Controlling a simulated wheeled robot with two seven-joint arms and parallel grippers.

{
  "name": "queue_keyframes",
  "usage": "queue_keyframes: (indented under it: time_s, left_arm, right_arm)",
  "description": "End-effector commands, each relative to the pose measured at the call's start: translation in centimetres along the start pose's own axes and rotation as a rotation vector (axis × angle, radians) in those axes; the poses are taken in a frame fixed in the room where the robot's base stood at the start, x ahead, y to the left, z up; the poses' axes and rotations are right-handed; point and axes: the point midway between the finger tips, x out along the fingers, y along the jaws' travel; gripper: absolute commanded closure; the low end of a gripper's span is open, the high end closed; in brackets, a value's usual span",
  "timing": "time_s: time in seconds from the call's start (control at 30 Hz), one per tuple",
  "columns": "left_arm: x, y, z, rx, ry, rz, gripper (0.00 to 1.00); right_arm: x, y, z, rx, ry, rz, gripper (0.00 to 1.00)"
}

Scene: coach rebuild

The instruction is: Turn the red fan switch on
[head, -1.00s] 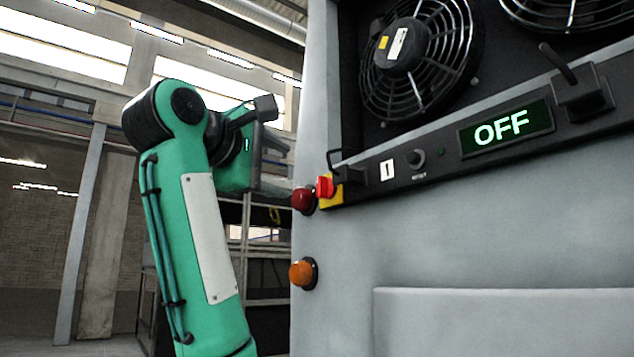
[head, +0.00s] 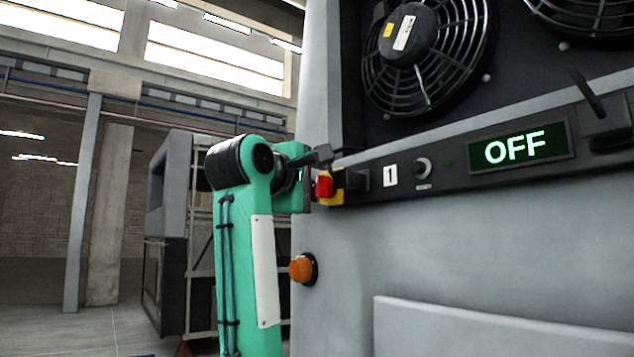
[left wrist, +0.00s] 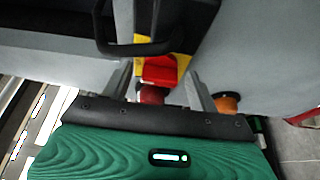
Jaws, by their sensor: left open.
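The red fan switch (head: 325,187) sits on a yellow plate (head: 338,198) at the left end of the black control panel (head: 450,160). The display (head: 520,148) on that panel reads OFF. My left gripper (head: 313,190) is at the cabinet's left edge, right beside the switch. In the left wrist view my left gripper (left wrist: 158,76) is open, and the red switch (left wrist: 160,70) shows between its two fingers. I cannot tell whether they touch it. My right gripper is in no view.
An orange light (head: 302,268) sticks out below the switch. A dark handle (left wrist: 135,45) stands by the switch. Fans (head: 425,55) lie above the panel. Floor at the left is open.

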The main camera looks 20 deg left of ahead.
Motion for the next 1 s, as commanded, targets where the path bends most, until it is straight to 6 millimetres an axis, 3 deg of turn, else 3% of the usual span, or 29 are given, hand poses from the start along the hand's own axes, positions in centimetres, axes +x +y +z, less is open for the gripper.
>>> queue_keyframes:
  time_s: [0.13,0.33,0.67,1.0]
  left_arm:
    - [0.0,0.0,0.0,0.0,0.0,0.0,0.44]
    - [0.0,0.0,0.0,0.0,0.0,0.0,0.83]
    - [0.0,-0.2,0.0,0.029,0.0,0.012,0.85]
    - [0.0,-0.8,-0.1,0.225,0.0,0.092,0.85]
  right_arm:
    - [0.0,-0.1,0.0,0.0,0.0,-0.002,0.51]
    - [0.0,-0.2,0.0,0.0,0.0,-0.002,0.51]
    - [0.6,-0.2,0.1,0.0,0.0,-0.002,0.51]
    - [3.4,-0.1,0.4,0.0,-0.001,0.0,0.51]
